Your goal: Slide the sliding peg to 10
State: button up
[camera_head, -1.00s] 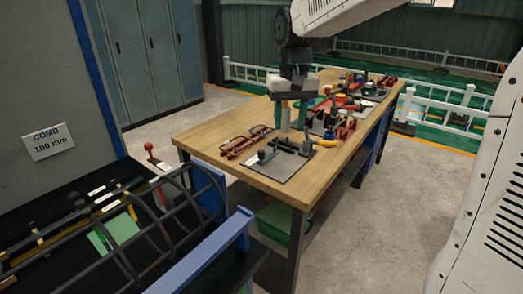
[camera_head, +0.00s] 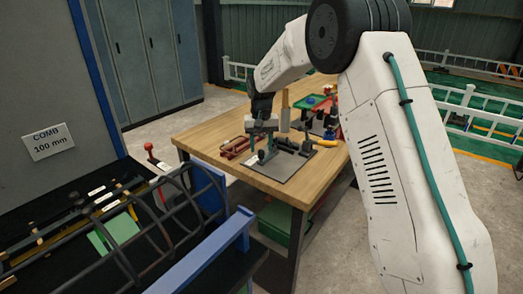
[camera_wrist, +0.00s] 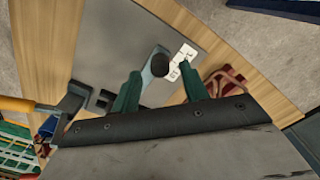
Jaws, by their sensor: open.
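The sliding peg (camera_wrist: 160,64) shows a round dark knob on a grey-blue stem in the wrist view. It is on a grey plate (camera_wrist: 115,35), which lies near the front of the wooden bench as a dark plate (camera_head: 283,178) in the head view. My gripper (camera_wrist: 159,70) is open, with its green fingers on either side of the knob in the picture. I cannot tell whether they touch it. A small white marked label (camera_wrist: 181,60) lies right of the knob; its marks are too small to read. In the head view my gripper (camera_head: 262,146) is above the plate's left part.
A red frame (camera_head: 234,147) lies left of the plate, and a red part (camera_wrist: 226,82) shows near the right finger. A yellow-handled tool (camera_head: 326,143) is at the plate's right. The rebar cage (camera_head: 170,215) stands in front left. Bare bench top (camera_head: 205,130) shows at the left.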

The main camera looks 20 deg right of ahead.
aim_at(266, 158)
jog(key=shift+f, duration=1.15)
jog(key=shift+c, duration=0.4)
grip_shut()
jog(key=shift+w+d, duration=0.7)
jog(key=shift+d, duration=0.25)
jog(key=shift+r, duration=0.1)
jog(key=shift+o, duration=0.4)
grip_release()
jog(key=shift+d, duration=0.2)
jog(key=shift+a, duration=0.1)
